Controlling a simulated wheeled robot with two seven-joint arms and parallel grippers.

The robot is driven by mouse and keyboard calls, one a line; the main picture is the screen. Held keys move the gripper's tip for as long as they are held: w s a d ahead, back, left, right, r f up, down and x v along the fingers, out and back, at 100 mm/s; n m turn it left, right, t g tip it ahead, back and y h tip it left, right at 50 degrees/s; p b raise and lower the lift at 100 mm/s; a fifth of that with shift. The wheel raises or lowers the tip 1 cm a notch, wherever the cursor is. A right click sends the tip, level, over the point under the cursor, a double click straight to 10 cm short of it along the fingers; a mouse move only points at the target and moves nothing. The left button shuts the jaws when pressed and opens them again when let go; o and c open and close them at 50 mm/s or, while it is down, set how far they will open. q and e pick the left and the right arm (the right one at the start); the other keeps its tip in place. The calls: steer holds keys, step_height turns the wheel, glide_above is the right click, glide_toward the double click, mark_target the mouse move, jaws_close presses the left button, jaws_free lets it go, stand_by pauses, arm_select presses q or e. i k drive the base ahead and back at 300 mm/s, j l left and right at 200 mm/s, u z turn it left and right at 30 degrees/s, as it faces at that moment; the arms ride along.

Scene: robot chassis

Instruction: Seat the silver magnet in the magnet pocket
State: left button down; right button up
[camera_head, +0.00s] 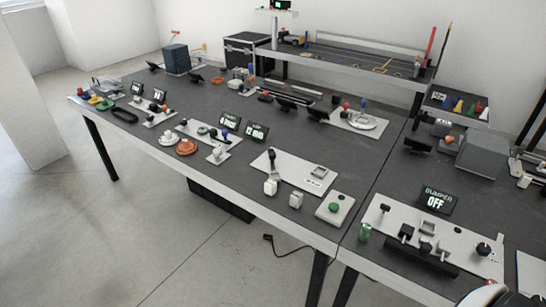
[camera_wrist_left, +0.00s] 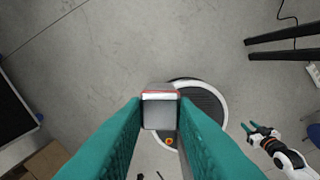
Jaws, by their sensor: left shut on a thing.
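My left gripper (camera_wrist_left: 160,101) has teal fingers, closed on the sides of a silver block with a red stripe, the silver magnet (camera_wrist_left: 159,117). In the left wrist view the magnet is held above the floor, clear of any table. My right gripper (camera_wrist_left: 262,130) shows at the right of that view, its teal fingers apart and empty. The left gripper and the magnet are not in the head view. A white plate with a raised square frame (camera_head: 319,172) lies on the middle table; whether this is the magnet pocket I cannot tell.
A dark table (camera_head: 217,120) carries several plates, knobs and small displays. A right-hand plate (camera_head: 385,222) holds black knobs and small holders beside a display reading OFF (camera_head: 437,200). A green button box (camera_head: 334,208) stands near the table edge. The floor in front is mostly open.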

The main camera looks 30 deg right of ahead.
mark_target(275, 176)
steer(key=i+j+z, duration=0.15)
steer(key=i+z, duration=0.25)
steer(key=i+j+z, duration=0.7)
steer(key=z, duration=0.15)
steer(key=i+j+z, duration=0.55)
steer(key=j+z, duration=0.2)
steer(key=z, duration=0.15)
steer(key=j+z, duration=0.45)
steer(key=i+j+z, duration=0.1)
steer(key=j+z, duration=0.2)
steer(key=z, duration=0.2)
steer(key=j+z, duration=0.35)
steer(key=z, duration=0.15)
steer(key=k+j+z, duration=0.1)
steer(key=j+z, duration=0.15)
steer(key=j, duration=0.15)
